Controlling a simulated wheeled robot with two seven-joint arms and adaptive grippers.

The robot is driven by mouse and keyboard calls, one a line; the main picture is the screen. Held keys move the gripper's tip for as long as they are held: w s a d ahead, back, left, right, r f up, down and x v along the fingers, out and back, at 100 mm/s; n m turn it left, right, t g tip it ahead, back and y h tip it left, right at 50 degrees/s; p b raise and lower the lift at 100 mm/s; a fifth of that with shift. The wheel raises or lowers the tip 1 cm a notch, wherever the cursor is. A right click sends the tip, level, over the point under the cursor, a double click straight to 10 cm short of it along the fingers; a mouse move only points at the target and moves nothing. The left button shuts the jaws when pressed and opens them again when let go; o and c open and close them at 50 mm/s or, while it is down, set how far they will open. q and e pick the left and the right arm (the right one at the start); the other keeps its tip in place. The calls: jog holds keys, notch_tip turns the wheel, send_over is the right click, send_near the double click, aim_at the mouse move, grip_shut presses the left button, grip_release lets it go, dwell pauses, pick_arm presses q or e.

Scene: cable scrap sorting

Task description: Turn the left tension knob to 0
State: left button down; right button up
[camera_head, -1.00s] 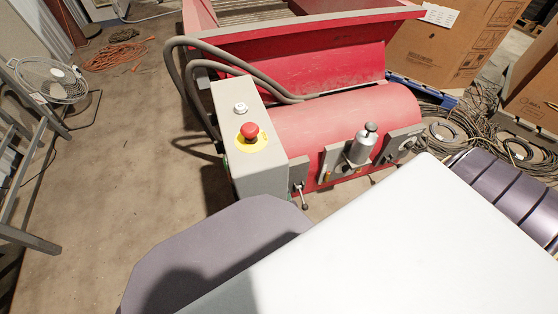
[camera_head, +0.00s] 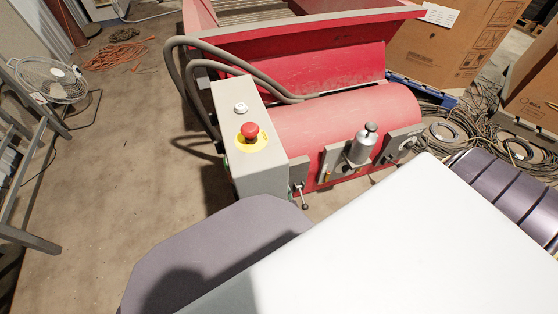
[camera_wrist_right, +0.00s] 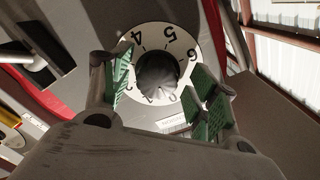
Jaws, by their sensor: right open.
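In the right wrist view a dark round knob (camera_wrist_right: 157,72) sits at the centre of a white dial (camera_wrist_right: 186,46) with black numbers around its rim. The 4, 5 and 6 read clearly; the 0, 1 and 2 are partly shaded. I cannot make out where the knob points. My right gripper (camera_wrist_right: 164,80) is open, with its green ribbed pads on either side of the knob; I cannot tell whether they touch it. In the head view the red machine (camera_head: 340,120) carries small dials on its front, partly hidden by fittings. My left gripper is not in view.
A grey control box (camera_head: 262,172) with a red emergency button (camera_head: 250,130) stands at the machine's left end. A silver cylinder (camera_head: 362,148) juts from the front, and a small lever (camera_head: 303,200) hangs nearby. Cable coils (camera_head: 445,135) lie on the right.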

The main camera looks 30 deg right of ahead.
jog(key=shift+o, duration=0.6)
jog(key=shift+w+a+r, duration=0.1)
jog(key=shift+r, duration=1.45)
jog(key=shift+w+a+r, duration=0.1)
jog(key=shift+r, duration=1.4)
jog(key=shift+s+a+r, duration=0.1)
jog(key=shift+r, duration=0.55)
jog(key=shift+c, duration=0.6)
jog(key=shift+s+d+r, duration=0.1)
jog(key=shift+d+r, duration=0.1)
jog(key=shift+r, duration=0.9)
jog(key=shift+s, duration=0.1)
